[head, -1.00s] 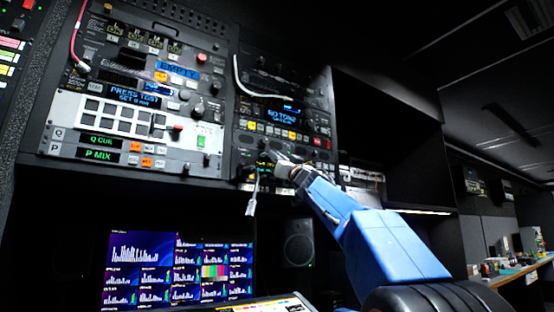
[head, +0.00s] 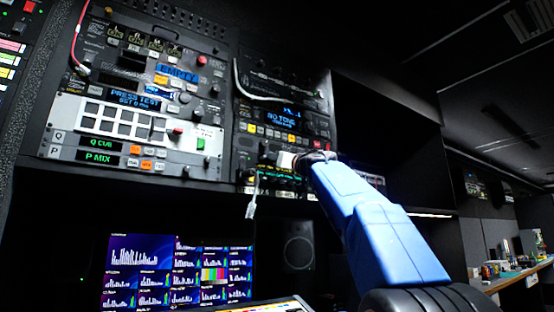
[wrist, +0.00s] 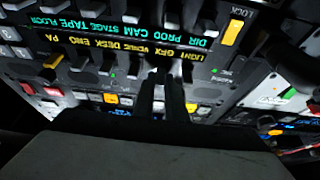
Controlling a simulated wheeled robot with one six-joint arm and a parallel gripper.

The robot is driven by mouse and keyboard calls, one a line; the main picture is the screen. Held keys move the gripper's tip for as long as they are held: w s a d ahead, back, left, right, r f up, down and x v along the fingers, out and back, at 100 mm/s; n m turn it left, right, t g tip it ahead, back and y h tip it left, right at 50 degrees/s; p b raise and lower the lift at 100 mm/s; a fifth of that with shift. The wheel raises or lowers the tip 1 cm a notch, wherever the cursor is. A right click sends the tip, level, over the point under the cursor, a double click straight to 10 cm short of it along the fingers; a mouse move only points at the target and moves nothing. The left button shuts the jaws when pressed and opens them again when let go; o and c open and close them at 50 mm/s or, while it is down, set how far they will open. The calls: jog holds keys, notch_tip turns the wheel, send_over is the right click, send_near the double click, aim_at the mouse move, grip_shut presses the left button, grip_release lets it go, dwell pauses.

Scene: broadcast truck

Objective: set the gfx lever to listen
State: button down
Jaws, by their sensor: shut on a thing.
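In the wrist view the intercom panel (wrist: 218,72) carries a green row of labels and a yellow row that includes GFX (wrist: 153,52), LIGHT and VENUE. A row of small levers runs along the yellow labels, such as the lever (wrist: 131,68) beside my fingers. My gripper (wrist: 162,80) is at the GFX label, its two dark fingers shut on the gfx lever, which they mostly hide. I cannot read the lever's position. In the head view my gripper (head: 275,159) is against the lower part of the right rack column, just above small lit labels.
Neighbouring levers stand close on both sides of my fingers. A yellow LOCK switch (wrist: 232,32) sits on the same panel. A white cable end (head: 251,208) hangs below the rack. Monitors (head: 180,270) and a speaker (head: 298,245) stand beneath.

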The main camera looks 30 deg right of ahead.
jog(key=shift+r+g, duration=0.1)
jog(key=shift+g, duration=0.2)
dwell(0.4)
jog(key=c, duration=1.8)
grip_release()
jog(key=a+v, duration=0.1)
jog(key=v, duration=1.6)
jog(key=shift+s+d, duration=0.2)
jog(key=shift+d, duration=0.1)
jog(key=shift+s, duration=0.1)
